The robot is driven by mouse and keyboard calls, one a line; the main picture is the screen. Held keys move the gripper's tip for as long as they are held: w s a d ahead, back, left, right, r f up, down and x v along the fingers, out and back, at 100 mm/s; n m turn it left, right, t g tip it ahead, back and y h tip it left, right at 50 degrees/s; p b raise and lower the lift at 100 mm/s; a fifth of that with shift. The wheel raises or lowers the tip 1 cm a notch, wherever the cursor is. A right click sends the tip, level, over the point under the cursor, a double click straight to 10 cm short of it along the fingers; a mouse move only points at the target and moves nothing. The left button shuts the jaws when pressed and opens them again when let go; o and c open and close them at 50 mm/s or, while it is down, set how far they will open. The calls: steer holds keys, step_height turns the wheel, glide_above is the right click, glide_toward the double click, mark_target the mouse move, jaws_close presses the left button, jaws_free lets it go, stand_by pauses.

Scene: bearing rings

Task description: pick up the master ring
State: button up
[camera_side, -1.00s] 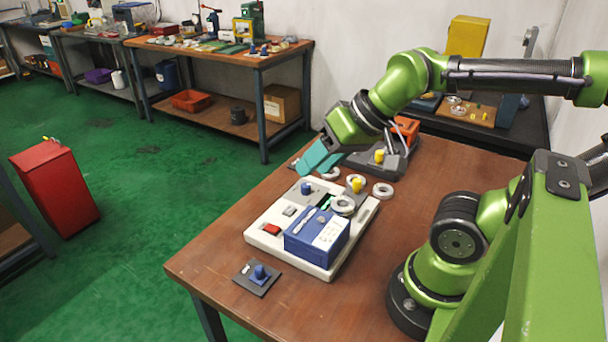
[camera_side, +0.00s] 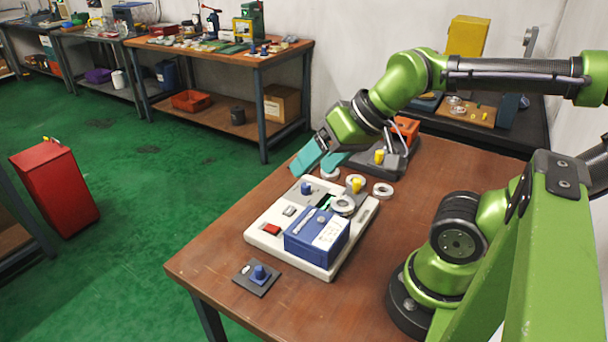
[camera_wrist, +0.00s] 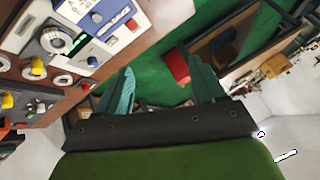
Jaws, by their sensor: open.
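Several silvery rings are in view, and I cannot tell which is the master ring. One ring (camera_side: 343,205) lies on the white tray (camera_side: 262,242), behind the blue box; it also shows in the wrist view (camera_wrist: 57,39). Another ring (camera_side: 383,190) lies flat on the table right of the tray, and one more (camera_side: 330,174) lies beyond the tray. A further ring lies by a yellow knob. My gripper (camera_side: 313,167) is open and empty, with teal fingers apart, above the tray's far edge. Its fingers also show in the wrist view (camera_wrist: 157,62).
The blue box (camera_side: 317,237) stands on the tray's near right part. A small dark plate with a blue knob (camera_side: 258,275) lies at the table's near left. A grey fixture with a yellow knob (camera_side: 378,158) stands at the back. The table right of the tray is mostly clear.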

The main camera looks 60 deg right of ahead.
steer(key=o, duration=0.3)
steer(key=shift+o, duration=0.2)
steer(key=n+g+h, duration=0.2)
steer(key=n+g, duration=0.5)
steer(key=n, duration=0.3)
glide_above(343, 204)
steer(key=f, duration=0.9)
steer(key=w+f, duration=0.1)
steer(key=f, duration=0.4)
steer(key=shift+d+f, duration=0.15)
steer(key=shift+f, duration=0.15)
steer(key=f, duration=0.2)
steer(key=s+f, duration=0.1)
steer(key=f, duration=0.1)
steer(key=shift+f, duration=0.6)
